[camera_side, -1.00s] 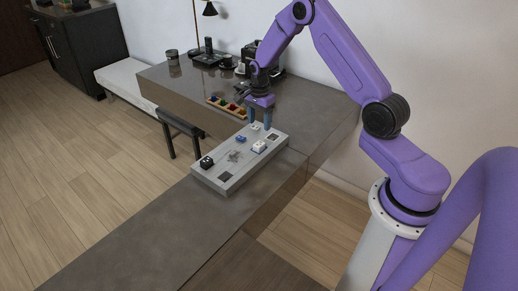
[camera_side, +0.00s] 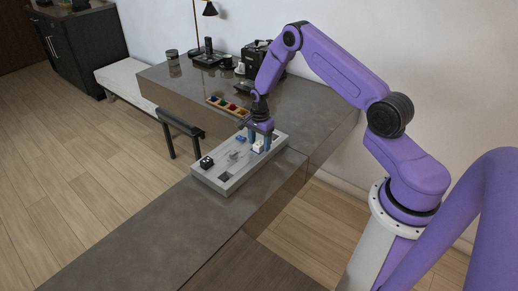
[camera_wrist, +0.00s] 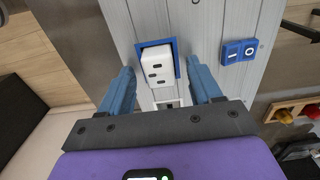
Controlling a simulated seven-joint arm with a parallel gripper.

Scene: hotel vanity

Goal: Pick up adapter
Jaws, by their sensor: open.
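A white block with dark slots, which looks like the adapter (camera_wrist: 157,65), sits in a blue-rimmed recess of a grey panel (camera_wrist: 200,30) in the wrist view. In the side view, the white adapter (camera_side: 258,147) shows on the panel (camera_side: 222,184) near its right edge. My gripper (camera_wrist: 162,68) is open, with one blue finger on each side of the adapter and visible gaps between. In the side view, my gripper (camera_side: 261,137) points down at the panel's far right part. Whether the fingertips reach down beside the adapter is hard to tell.
A blue switch piece (camera_wrist: 239,50) with white marks is on the panel, right of the adapter. A black piece (camera_side: 206,162) stands at the panel's near left. A wooden tray with coloured pieces (camera_side: 228,107) lies behind. The near counter (camera_side: 150,225) is clear.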

